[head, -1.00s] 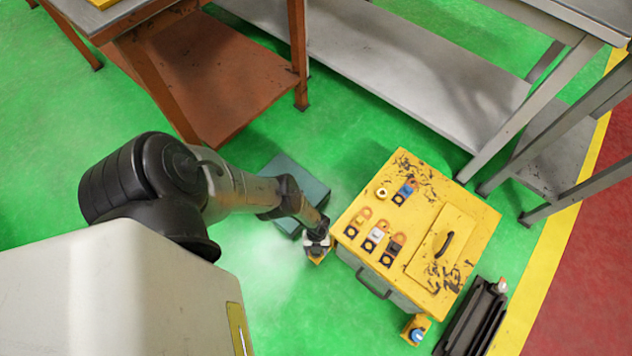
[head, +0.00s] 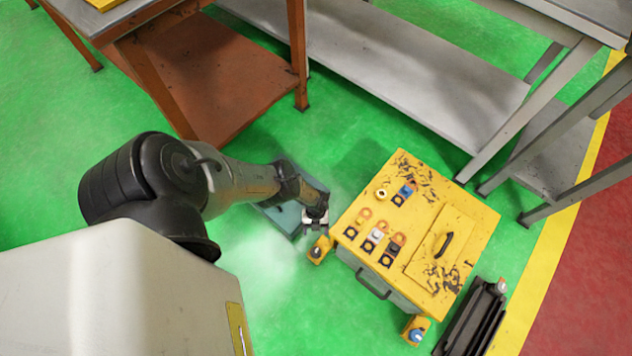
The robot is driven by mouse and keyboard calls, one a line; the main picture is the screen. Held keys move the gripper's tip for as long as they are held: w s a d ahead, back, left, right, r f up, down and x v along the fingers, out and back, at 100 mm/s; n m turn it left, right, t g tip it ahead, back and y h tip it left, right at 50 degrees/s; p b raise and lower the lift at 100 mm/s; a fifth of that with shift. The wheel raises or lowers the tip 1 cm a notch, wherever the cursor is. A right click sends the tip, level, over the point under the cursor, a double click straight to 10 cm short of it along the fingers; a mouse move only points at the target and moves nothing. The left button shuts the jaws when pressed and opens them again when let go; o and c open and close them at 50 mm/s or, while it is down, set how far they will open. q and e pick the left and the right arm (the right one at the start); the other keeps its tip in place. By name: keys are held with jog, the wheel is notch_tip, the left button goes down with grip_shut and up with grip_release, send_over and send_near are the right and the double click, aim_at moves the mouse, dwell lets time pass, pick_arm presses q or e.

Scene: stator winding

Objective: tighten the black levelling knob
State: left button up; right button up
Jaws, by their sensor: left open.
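The yellow box (head: 462,220) stands on the green floor with small yellow corner brackets beside it. The bracket at its left corner (head: 322,245) carries a small dark knob (head: 316,252), which looks like the black levelling knob. My left gripper (head: 316,222) is open, just beyond this bracket in the picture and apart from the knob as far as I can tell. Its fingers are small and partly hidden by the wrist. The front bracket carries a blue knob (head: 416,334). My right gripper is not in view.
A blue-grey case (head: 280,217) lies under my left forearm. Black rails (head: 472,320) lie right of the box, near a pale knob (head: 502,285). Grey bench legs stand behind and right; a rust-brown table is at the back left. Floor in front is free.

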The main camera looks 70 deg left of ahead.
pick_arm(q)
jog(key=shift+w+a+b, duration=0.3)
jog(key=shift+a, duration=0.6)
jog(key=shift+w+a+b, duration=0.25)
jog(key=shift+a+b, duration=0.05)
jog(key=shift+a, duration=0.6)
jog(key=shift+w+a+b, duration=0.3)
jog(key=shift+a, duration=0.6)
